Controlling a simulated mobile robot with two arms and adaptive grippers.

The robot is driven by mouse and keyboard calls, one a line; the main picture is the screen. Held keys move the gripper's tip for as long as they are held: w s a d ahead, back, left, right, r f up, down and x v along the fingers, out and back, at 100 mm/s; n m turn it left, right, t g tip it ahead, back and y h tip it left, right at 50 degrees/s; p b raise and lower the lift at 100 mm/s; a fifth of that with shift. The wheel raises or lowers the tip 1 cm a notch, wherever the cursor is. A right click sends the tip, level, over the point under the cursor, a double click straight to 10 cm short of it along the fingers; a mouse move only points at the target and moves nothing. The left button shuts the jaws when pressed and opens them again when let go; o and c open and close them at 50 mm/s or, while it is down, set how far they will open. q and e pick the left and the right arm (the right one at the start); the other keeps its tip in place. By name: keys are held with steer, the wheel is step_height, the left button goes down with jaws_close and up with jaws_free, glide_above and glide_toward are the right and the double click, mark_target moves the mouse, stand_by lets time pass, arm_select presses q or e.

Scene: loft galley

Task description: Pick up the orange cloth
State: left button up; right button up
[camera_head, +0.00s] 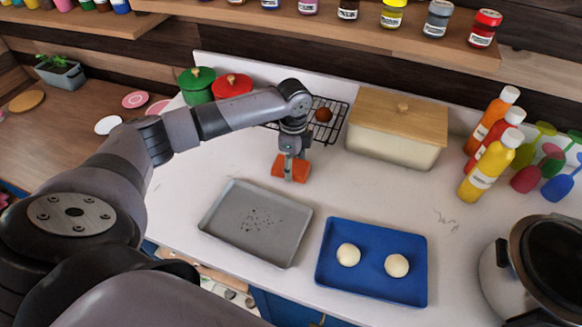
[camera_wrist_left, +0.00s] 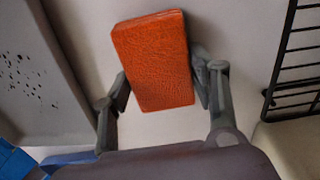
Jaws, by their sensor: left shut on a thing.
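The orange cloth (camera_head: 279,168) looks like a folded rectangular pad with a creased surface. It is at my left gripper (camera_head: 292,176), over the white counter behind the grey tray. In the left wrist view the cloth (camera_wrist_left: 153,62) sits between the two fingers of the left gripper (camera_wrist_left: 160,88), which is shut on it from both sides. I cannot tell whether the cloth touches the counter. My right gripper does not show in either view.
A grey tray (camera_head: 222,222) with dark specks and a blue tray (camera_head: 415,250) with two pale balls lie in front. Behind stand a black wire rack (camera_head: 339,116), a wooden-lidded box (camera_head: 394,153) and two lidded pots. Bottles (camera_head: 488,170) and a cooker (camera_head: 500,275) are at the right.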

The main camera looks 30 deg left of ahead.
arm_select(q)
step_height(320, 180, up, 20)
steer(key=b, duration=0.2)
steer(key=shift+b, duration=0.3)
